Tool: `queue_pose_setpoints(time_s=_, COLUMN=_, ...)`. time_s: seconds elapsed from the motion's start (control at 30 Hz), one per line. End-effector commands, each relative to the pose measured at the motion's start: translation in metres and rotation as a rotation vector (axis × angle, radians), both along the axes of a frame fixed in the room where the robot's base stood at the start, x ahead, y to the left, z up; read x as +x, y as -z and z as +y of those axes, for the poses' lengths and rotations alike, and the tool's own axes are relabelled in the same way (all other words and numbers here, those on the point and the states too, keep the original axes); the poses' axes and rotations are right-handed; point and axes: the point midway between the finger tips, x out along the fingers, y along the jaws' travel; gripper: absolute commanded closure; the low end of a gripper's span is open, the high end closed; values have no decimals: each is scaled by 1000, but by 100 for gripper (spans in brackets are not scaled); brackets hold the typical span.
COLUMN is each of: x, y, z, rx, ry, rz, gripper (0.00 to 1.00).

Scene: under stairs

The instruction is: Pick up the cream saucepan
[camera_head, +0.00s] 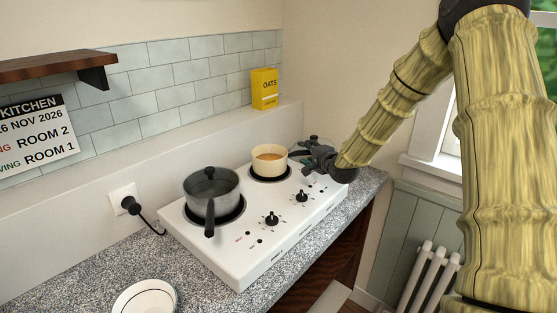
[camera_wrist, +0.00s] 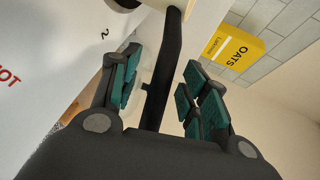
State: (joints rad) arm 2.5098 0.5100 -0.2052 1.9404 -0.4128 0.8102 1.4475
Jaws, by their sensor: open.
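The cream saucepan (camera_head: 269,163) stands upright on the rear right burner of the white hob (camera_head: 250,225), with orange-brown contents showing inside. My gripper (camera_head: 308,154) is just right of the pan. In the wrist view the pan's black handle (camera_wrist: 171,50) runs between my two open fingers (camera_wrist: 163,82), whose pads are green. A gap shows on each side of the handle near the fingertips. Only a sliver of the pan's body shows at the top edge of the wrist view. In the head view my gripper hides most of the handle.
A grey lidded pot (camera_head: 211,188) stands on the left burner, its handle pointing forward. A yellow oats box (camera_head: 264,89) stands on the ledge behind. A white plate (camera_head: 145,298) lies on the speckled counter at front left. A window and radiator (camera_head: 428,272) are at the right.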

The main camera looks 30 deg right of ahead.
Motion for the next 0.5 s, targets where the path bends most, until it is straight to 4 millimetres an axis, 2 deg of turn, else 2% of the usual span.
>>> queue_pose_setpoints(time_s=0.27, x=1, y=1, z=0, rx=0, ry=0, rz=0, gripper=55)
queue_pose_setpoints(time_s=0.5, x=1, y=1, z=0, rx=0, ry=0, rz=0, gripper=97)
